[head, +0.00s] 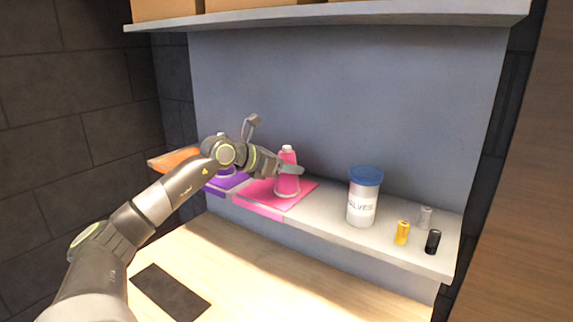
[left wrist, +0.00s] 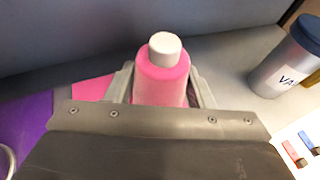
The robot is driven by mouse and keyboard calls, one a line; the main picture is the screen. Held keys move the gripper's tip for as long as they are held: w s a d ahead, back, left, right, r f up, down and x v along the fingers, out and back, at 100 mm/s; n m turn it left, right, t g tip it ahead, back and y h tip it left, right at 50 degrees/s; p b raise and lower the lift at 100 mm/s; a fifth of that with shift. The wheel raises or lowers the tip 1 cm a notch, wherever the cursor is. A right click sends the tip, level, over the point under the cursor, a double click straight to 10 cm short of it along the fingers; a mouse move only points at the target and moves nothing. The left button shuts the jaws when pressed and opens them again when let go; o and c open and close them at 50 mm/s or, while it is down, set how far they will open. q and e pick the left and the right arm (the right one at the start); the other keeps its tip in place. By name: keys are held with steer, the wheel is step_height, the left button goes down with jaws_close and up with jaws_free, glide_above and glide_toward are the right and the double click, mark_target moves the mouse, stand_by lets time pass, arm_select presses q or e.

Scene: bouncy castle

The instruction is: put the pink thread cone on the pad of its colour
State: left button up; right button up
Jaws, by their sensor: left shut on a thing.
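The pink thread cone (head: 287,173) stands upright at the pink pad (head: 262,200) on the shelf. It also shows in the left wrist view (left wrist: 162,78), with a pale top, between the two fingers. My left gripper (head: 290,172) is shut on the cone. The cone's base looks to be on or just above the pink pad; I cannot tell if it touches. Part of the pink pad shows left of the cone in the left wrist view (left wrist: 92,88). My right gripper is in neither view.
A purple pad (head: 225,181) and an orange pad (head: 173,159) lie to the left. A tub with a blue lid (head: 363,197) stands to the right, then several small cylinders, one yellow (head: 402,232) and one black (head: 433,241). An upper shelf (head: 330,18) overhangs.

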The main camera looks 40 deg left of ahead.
arm_select(q)
steer(key=shift+f, duration=0.15)
steer(key=o, duration=1.1)
